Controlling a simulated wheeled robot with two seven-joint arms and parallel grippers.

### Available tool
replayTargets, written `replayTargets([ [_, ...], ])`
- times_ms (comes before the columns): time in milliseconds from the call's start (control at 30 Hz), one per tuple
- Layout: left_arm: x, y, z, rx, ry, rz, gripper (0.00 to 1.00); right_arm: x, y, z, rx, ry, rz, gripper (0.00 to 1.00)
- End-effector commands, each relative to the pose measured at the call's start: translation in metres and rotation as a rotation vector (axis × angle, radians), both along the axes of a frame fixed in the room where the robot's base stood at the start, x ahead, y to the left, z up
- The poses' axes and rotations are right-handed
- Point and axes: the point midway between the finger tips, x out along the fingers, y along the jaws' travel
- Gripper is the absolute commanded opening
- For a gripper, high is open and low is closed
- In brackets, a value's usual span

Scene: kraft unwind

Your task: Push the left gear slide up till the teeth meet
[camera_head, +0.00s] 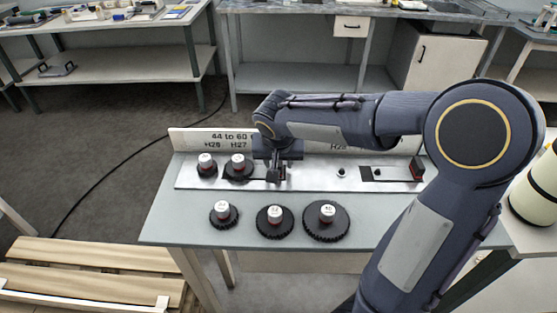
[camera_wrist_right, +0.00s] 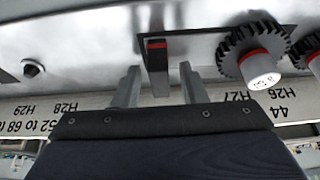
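The left slide's upright handle (camera_wrist_right: 157,60), dark with a red band, stands at the end of its slot in the right wrist view. My right gripper (camera_wrist_right: 159,87) is open, with one finger on each side of the handle and visible gaps between. In the head view this gripper (camera_head: 276,172) is over the metal plate, its tips and the handle partly hidden by the wrist. A dark toothed gear (camera_head: 238,170) with a white-topped post sits on the slide, beside a smaller gear (camera_head: 206,167) at left. I cannot tell whether their teeth touch. My left gripper is not in view.
Several loose gears, including a large one (camera_head: 326,229), lie on the table's front part (camera_head: 178,218). A right slide handle (camera_head: 417,168) and a bare peg (camera_head: 341,172) are on the plate. A labelled board (camera_head: 185,139) stands along the back.

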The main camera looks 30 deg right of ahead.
Motion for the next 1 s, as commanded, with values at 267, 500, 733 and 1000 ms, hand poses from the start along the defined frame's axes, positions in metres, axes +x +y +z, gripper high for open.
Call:
replayTargets([
  [267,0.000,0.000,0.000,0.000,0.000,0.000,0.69,0.000,0.000,0.000,0.000,0.000,0.000,0.07],
  [500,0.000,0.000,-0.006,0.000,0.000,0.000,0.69,0.005,0.008,-0.002,0.000,-0.001,0.004,0.03],
  [733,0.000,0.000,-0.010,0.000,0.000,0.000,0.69,0.013,0.021,0.001,0.000,-0.001,0.001,0.03],
  [1000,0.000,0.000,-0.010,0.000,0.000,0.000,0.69,0.012,0.021,0.001,0.000,0.000,0.001,0.33],
])
